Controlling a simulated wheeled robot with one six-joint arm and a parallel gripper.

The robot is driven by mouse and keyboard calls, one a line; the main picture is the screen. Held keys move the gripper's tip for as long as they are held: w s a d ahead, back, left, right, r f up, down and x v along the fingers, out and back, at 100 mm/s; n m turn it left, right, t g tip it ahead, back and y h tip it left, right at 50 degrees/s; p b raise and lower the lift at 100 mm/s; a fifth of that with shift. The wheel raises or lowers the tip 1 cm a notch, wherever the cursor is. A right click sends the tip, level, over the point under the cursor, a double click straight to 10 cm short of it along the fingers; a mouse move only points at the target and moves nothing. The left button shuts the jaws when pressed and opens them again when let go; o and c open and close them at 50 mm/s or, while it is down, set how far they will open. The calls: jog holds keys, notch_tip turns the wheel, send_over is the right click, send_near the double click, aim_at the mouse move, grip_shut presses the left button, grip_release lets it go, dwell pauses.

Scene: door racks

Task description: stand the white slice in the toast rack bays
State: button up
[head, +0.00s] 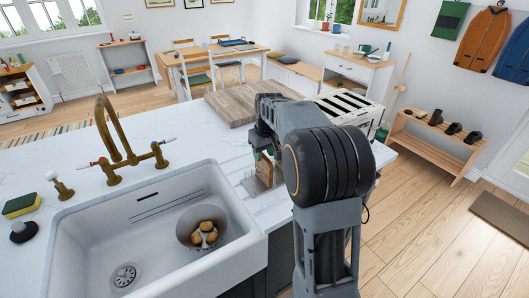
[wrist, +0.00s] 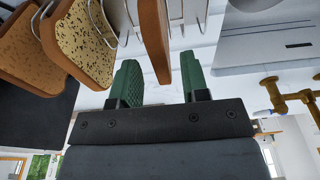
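My gripper (wrist: 162,62) has two green fingers spread apart in the wrist view. A slice with a brown crust (wrist: 153,38) stands edge-on between them, with a gap to the right finger; its face barely shows, so I cannot tell its colour. In the head view my gripper (head: 262,158) points down at the counter beside the sink, over a slice (head: 264,172); my arm hides much of the rack.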

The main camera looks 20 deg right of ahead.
jog(key=shift+o, duration=0.2)
notch_tip(320, 180, up, 14)
jog(key=s, duration=0.2)
jog(key=shift+f, duration=0.15)
jog(key=shift+d, duration=0.1)
dwell(0.6)
notch_tip(320, 180, down, 7)
jog(key=s+a+m, duration=0.1)
jog(key=s+m, duration=0.1)
jog(key=s, duration=0.1)
jog(key=s+a+f+t, duration=0.1)
jog(key=s+a+f, duration=0.2)
jog(key=s+a, duration=0.2)
jog(key=s+a+f+t, duration=0.1)
jog(key=s+a+f, duration=0.2)
jog(key=s, duration=0.9)
jog(key=shift+a+f+n, duration=0.3)
jog(key=shift+a, duration=0.6)
